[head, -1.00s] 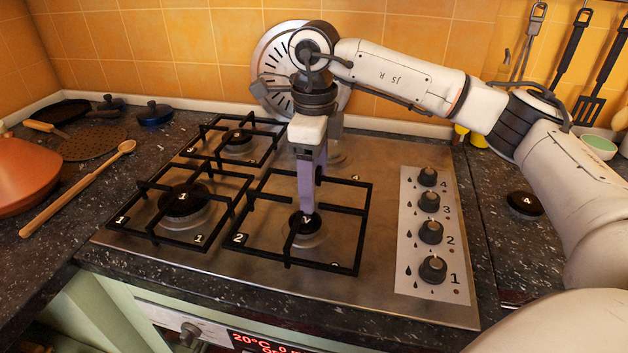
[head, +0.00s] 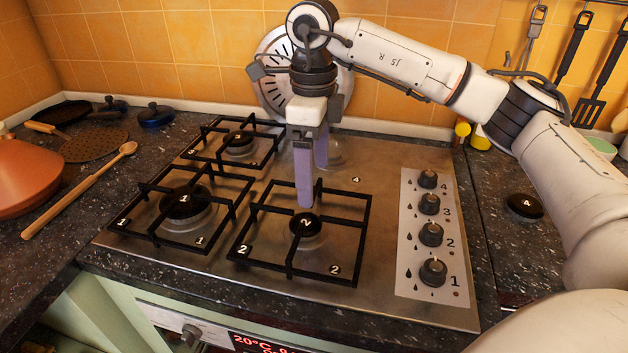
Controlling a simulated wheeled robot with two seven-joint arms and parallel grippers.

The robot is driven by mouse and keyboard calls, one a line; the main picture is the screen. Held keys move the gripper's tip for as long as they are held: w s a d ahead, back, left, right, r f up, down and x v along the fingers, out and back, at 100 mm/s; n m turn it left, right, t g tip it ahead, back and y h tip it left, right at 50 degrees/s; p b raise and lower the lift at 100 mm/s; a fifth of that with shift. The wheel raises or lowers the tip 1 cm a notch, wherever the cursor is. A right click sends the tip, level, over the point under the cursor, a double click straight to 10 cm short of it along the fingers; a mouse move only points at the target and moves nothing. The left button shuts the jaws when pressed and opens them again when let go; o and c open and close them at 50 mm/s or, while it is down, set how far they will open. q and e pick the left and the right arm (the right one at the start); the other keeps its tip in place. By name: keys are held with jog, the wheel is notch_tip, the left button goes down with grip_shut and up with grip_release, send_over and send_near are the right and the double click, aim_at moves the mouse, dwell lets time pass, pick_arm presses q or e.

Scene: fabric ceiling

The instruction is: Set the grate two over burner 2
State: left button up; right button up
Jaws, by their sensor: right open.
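The grate two (head: 363,235), a black square frame marked 2, lies on the hob around burner 2 (head: 306,226), whose black cap shows near the middle of the grate. The grate looks flat and roughly level with its neighbour. My right gripper (head: 312,185) is open and empty. Its purple fingers point down over the far part of the grate, above burner 2 in the picture. The fingers look clear of the bars, though the exact gap is hard to tell. My left gripper is not in view.
Grate one (head: 150,212) sits left around burner 1, and grate three (head: 205,137) sits behind it. The knob panel (head: 430,275) is at the right. A loose burner cap 4 (head: 524,206) lies on the right counter. A wooden spoon (head: 80,190) and lids lie left.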

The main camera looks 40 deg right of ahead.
notch_tip(320, 180, up, 9)
jog(key=p, duration=0.1)
jog(key=shift+d, duration=0.1)
dwell(0.6)
